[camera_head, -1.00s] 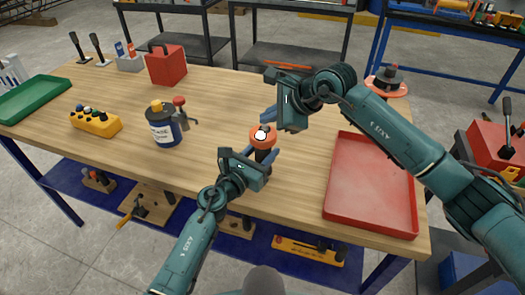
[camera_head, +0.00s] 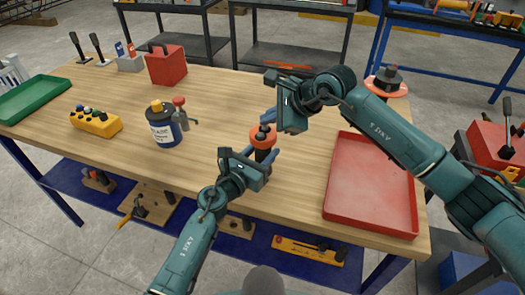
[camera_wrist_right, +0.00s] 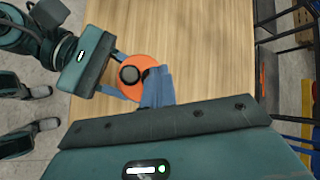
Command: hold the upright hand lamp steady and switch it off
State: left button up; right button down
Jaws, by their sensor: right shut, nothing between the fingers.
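The hand lamp (camera_head: 263,141) stands upright near the table's front edge, with an orange top and a dark body. Its round top face is dark in the head view; in the right wrist view its orange disc (camera_wrist_right: 139,62) carries a dark round button (camera_wrist_right: 129,74). My left gripper (camera_head: 264,162) has its fingers on both sides of the lamp's body below the disc. My right gripper (camera_head: 268,115) is shut and empty, pointing down at the lamp's top. In the right wrist view its blue fingers (camera_wrist_right: 157,87) overlap the disc's edge beside the button; contact is unclear.
A red tray (camera_head: 371,215) lies right of the lamp. A blue can (camera_head: 163,133) and a yellow button box (camera_head: 96,123) stand to the left. A red box (camera_head: 166,67) and a green tray (camera_head: 35,97) are farther back. The table between can and lamp is clear.

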aim_at(269, 131)
jog(key=shift+r, duration=0.1)
notch_tip(269, 131, up, 6)
dwell(0.8)
pick_arm(q)
jog(key=o, duration=1.2)
jog(key=shift+o, duration=0.2)
